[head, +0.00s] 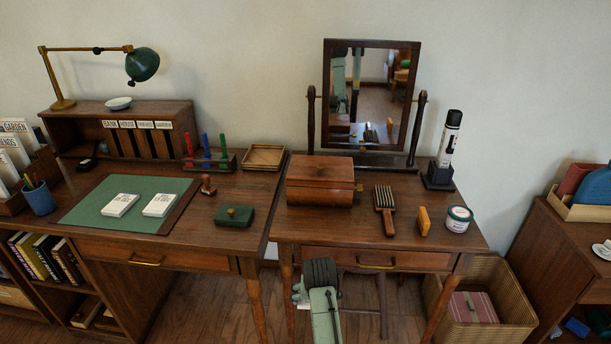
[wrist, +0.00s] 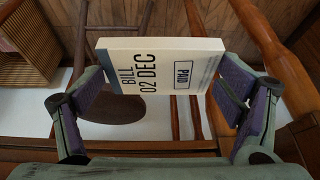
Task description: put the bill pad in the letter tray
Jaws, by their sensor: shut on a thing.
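The bill pad (wrist: 170,65) is a white block marked "BILL 02 DEC" and "PAID", with a grey band. In the wrist view it sits between the two purple-lined fingers of my gripper (wrist: 160,88), which is shut on it. I cannot make out the pad in the head view, where my green arm (head: 325,315) shows low in front of the right-hand table. A shallow, empty wooden tray (head: 264,157), which looks like the letter tray, lies at the back right of the left desk.
Two white pads (head: 121,205) (head: 159,205) lie on the green desk mat (head: 93,215). Near the tray stand a pen rack (head: 225,163), a stamp (head: 208,185) and a green box (head: 235,216). A wooden chest (head: 320,182) and mirror (head: 368,95) occupy the right table.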

